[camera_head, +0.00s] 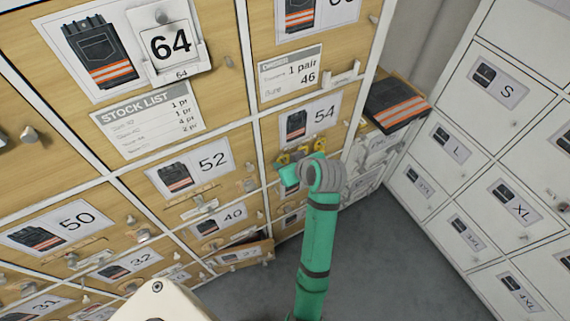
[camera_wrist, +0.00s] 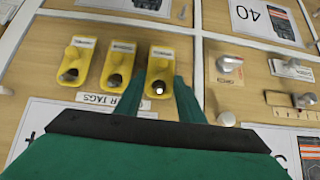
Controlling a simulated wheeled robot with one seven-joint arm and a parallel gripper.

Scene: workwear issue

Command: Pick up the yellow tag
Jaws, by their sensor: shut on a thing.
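Three yellow tags hang side by side on a wooden locker front, each with a peg at its lower part in the wrist view: the left tag (camera_wrist: 76,58), the middle tag (camera_wrist: 118,62) and the right tag (camera_wrist: 162,58). My gripper (camera_wrist: 163,82) is shut on the right tag, with a green finger on each side of it. The tag lies against the board, its peg showing between my fingers. In the head view the yellow tags (camera_head: 318,146) show small and partly hidden behind my gripper (camera_head: 289,175).
A label strip reading TAGS (camera_wrist: 120,104) sits beside the yellow tags. Metal knobs (camera_wrist: 229,64) and small card holders stick out to the right. Numbered wooden lockers fill the left, and white size lockers (camera_head: 490,85) stand right. A drawer (camera_head: 243,253) stands ajar below.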

